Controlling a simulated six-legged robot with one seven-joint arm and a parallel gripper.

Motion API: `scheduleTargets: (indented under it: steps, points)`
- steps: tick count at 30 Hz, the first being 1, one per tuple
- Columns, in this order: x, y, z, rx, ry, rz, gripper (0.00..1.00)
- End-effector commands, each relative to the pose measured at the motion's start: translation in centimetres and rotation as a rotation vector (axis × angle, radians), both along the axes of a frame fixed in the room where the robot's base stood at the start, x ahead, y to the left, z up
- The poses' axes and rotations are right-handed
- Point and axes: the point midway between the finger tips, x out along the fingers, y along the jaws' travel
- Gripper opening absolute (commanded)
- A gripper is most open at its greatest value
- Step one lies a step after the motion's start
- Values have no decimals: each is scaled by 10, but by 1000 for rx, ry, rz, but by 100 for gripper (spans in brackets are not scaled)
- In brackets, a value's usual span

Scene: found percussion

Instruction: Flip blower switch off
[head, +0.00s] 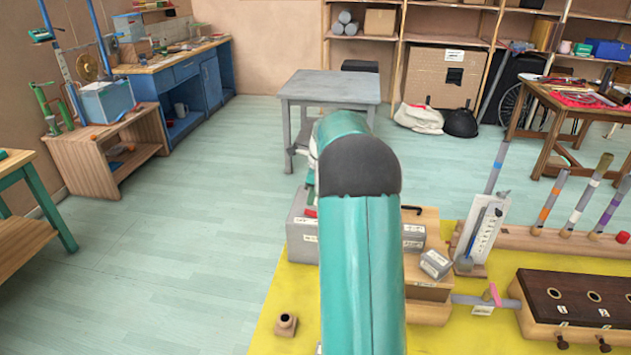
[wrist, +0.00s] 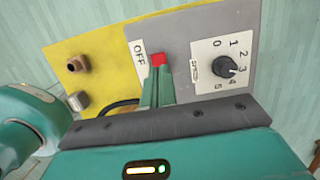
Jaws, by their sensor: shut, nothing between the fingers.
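The blower switch (wrist: 158,59) shows as a small red piece on the grey panel (wrist: 195,25) in the wrist view. A white "OFF" label (wrist: 139,52) is just left of it. My gripper (wrist: 158,76) is shut and empty, its green fingers pointing at the red piece and partly covering the panel below it. I cannot tell whether the tips touch it or which way the switch is set. In the head view the grey box (head: 298,242) is partly behind my arm, which hides most of my gripper.
A black knob (wrist: 227,67) with a numbered dial is right of the switch. A brown fitting (wrist: 78,63) and a grey one (wrist: 79,101) stand on the yellow mat (wrist: 66,50). A wooden block with dark top (head: 580,300) and upright tubes are at right. Floor at left is clear.

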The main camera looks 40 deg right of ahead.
Motion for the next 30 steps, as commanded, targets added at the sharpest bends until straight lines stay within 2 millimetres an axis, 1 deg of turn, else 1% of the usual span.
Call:
scheduleTargets:
  steps: [1,3,7,20,27,30]
  points:
    - [0,1,-8,2,3,0,0]
    - [2,2,-16,2,1,0,0]
    - [4,3,-24,1,-1,0,0]
    - [5,4,-27,-5,6,1,0]
    - [10,9,-35,-70,96,6,0]
    - [8,7,-36,-71,100,1,0]
